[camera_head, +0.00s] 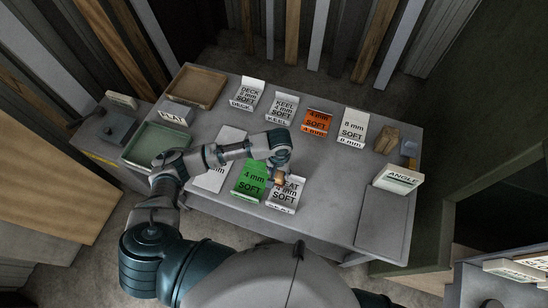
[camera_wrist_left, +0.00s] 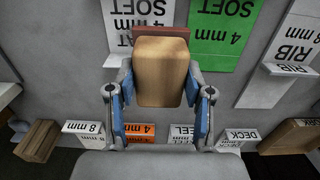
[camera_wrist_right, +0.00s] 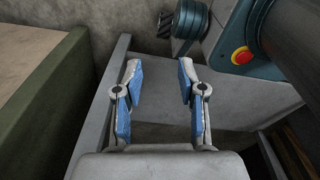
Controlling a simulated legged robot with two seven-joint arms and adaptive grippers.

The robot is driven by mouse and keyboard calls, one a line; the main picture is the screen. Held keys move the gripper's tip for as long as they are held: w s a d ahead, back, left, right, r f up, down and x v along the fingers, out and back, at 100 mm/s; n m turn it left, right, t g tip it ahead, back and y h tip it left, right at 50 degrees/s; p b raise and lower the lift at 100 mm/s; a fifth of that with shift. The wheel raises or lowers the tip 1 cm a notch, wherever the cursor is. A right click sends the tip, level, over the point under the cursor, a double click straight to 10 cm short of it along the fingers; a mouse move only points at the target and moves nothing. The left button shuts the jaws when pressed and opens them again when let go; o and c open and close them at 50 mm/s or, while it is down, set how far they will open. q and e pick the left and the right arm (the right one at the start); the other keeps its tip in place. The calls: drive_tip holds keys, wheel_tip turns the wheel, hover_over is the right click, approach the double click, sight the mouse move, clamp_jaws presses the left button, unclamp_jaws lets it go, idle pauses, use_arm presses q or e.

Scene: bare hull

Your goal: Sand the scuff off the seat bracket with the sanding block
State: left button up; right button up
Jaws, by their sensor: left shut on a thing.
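My left gripper (camera_head: 279,178) is shut on the sanding block (camera_wrist_left: 160,72), a tan block with a reddish-brown far end. In the left wrist view its blue-padded fingers (camera_wrist_left: 158,88) clasp the block's sides. The block is over the seat bracket (camera_head: 286,196), a white plate lettered SOFT, whose name is partly covered; it also shows in the left wrist view (camera_wrist_left: 140,14). I cannot tell whether they touch. No scuff can be made out. My right gripper (camera_wrist_right: 160,78) is open and empty, beside a grey panel; the head view does not show it.
A green plate (camera_head: 249,181) lies close left of the seat bracket. An orange plate (camera_head: 317,121), several white plates and a wooden block (camera_head: 387,138) lie farther back. A tan tray (camera_head: 196,68), a green tray (camera_head: 135,148) and an ANGLE sign (camera_head: 399,178) stand around the table's edges.

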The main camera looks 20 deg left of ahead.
use_arm(q)
drive_tip(key=shift+s+d, duration=0.15)
drive_tip(key=shift+s+d+r, duration=0.2)
drive_tip(key=shift+s+d, duration=0.2)
drive_tip(key=shift+s, duration=0.05)
drive_tip(key=shift+d, duration=0.15)
drive_tip(key=shift+w+f, duration=0.15)
drive_tip(key=shift+f, duration=0.2)
drive_tip(key=f, duration=0.2)
drive_tip(key=shift+w+a+f+b, duration=0.1)
drive_tip(key=shift+a+f+b, duration=0.1)
drive_tip(key=shift+f+b, duration=0.15)
hover_over(279, 189)
wheel_tip(279, 189, down, 4)
drive_tip(key=shift+a+f+b, duration=0.1)
drive_tip(key=shift+a+b, duration=0.05)
drive_tip(key=shift+b, duration=0.2)
drive_tip(key=shift+d+f, duration=0.25)
drive_tip(key=shift+f, duration=0.65)
use_arm(e)
drive_tip(key=s, duration=0.1)
drive_tip(key=s+d+f, duration=0.1)
drive_tip(key=s, duration=0.1)
drive_tip(key=shift+d+f, duration=0.3)
drive_tip(key=shift+f, duration=0.05)
